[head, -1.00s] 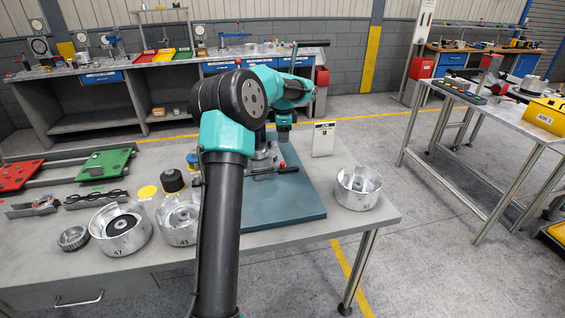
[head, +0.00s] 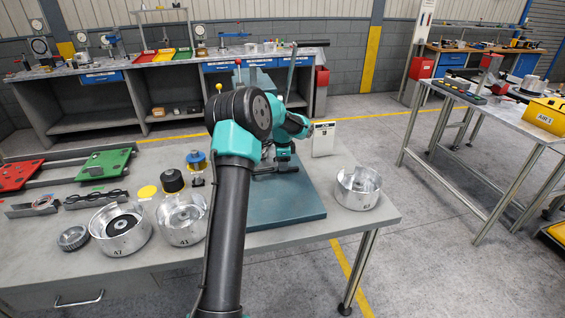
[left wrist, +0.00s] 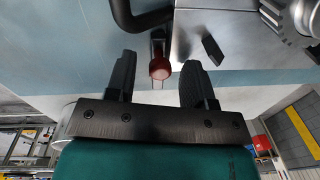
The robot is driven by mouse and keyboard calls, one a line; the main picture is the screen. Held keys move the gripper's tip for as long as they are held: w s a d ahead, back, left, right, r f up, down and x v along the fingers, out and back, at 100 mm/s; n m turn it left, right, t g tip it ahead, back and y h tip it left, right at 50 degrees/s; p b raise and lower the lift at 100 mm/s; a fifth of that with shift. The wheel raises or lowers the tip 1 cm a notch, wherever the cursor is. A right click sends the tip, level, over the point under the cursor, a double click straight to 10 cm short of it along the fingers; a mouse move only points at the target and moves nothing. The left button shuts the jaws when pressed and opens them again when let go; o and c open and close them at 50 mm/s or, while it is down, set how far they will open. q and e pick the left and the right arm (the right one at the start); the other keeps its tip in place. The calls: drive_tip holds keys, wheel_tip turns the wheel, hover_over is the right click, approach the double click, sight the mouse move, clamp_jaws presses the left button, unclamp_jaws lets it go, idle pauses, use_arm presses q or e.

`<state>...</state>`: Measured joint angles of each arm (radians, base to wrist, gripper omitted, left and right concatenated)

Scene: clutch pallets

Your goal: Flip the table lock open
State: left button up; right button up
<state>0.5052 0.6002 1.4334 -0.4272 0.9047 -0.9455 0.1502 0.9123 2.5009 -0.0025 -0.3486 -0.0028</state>
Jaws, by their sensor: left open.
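The table lock shows in the left wrist view as a short lever with a red knob (left wrist: 160,68), next to a grey metal block (left wrist: 215,40). My left gripper (left wrist: 158,85) is open, with one dark finger on each side of the red knob; I cannot tell whether either finger touches it. In the head view my left gripper (head: 284,166) is low over the blue-grey base plate (head: 285,208), at the machine. My arm hides most of the machine there, and I cannot make out the knob. My right gripper is in neither view.
Metal housings (head: 120,230) and (head: 182,218) stand on the bench left of my arm. Another housing (head: 358,187) stands to the right of the plate. A white card (head: 323,138) stands behind the plate. A dark curved bar (left wrist: 135,18) is close to the left finger.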

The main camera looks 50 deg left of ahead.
use_arm(q)
clamp_jaws()
idle(0.4)
drive_tip(key=shift+s, duration=0.1)
